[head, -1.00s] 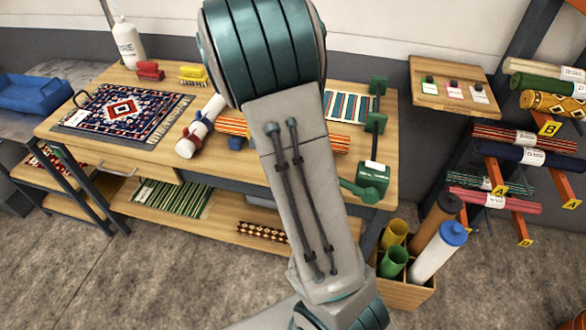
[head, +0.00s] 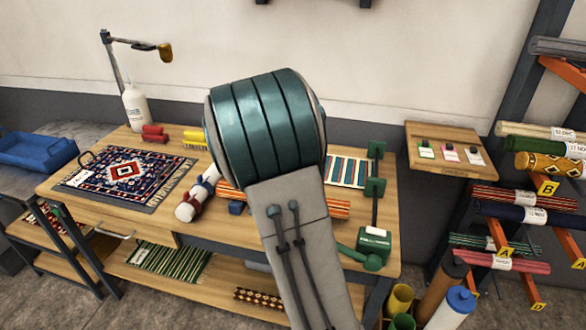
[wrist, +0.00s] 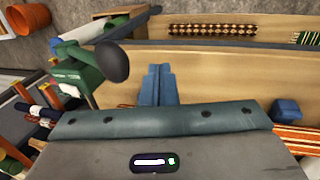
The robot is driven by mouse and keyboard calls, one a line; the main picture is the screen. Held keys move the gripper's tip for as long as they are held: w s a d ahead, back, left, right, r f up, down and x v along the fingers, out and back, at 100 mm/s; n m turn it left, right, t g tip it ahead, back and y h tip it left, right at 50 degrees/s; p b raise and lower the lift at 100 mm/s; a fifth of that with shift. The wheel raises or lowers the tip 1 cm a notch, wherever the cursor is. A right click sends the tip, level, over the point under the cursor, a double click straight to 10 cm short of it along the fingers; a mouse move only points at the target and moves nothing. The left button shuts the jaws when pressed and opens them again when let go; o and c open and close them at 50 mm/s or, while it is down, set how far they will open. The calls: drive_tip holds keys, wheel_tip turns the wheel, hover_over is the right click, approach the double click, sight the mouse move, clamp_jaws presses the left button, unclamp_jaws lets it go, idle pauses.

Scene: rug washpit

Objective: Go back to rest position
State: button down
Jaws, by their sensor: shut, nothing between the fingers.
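My gripper shows in the wrist view (wrist: 159,85) with its two blue fingers together and nothing between them. It points toward the wooden bench, with the lower shelf (wrist: 215,60) beyond the fingertips. The green clamp-like device (wrist: 85,68) is left of the fingers. In the head view my grey and teal arm rises in front of the workbench (head: 95,205), and the gripper itself is hidden there.
The bench holds a patterned rug (head: 125,175), a white roll (head: 195,200), red (head: 154,134) and yellow (head: 195,140) brushes, a bottle (head: 135,105) and the green device (head: 373,245). A rack of rolled rugs (head: 525,215) stands right. Tubes (head: 440,290) stand low right.

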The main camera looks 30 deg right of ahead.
drive_tip(key=s+a+r+n+t+y, duration=0.1)
drive_tip(key=s+a+r+n, duration=0.3)
drive_tip(key=s, duration=0.4)
drive_tip(key=s+a+r+n+t+y, duration=0.1)
drive_tip(key=s+a+r+n+t, duration=0.3)
drive_tip(key=s+a+r, duration=0.2)
wheel_tip(320, 180, up, 2)
drive_tip(key=s, duration=0.2)
drive_tip(key=shift+s+a+r+t, duration=0.15)
drive_tip(key=shift+s+a+t, duration=0.1)
drive_tip(key=shift+s+t, duration=0.05)
drive_tip(key=shift+d, duration=0.1)
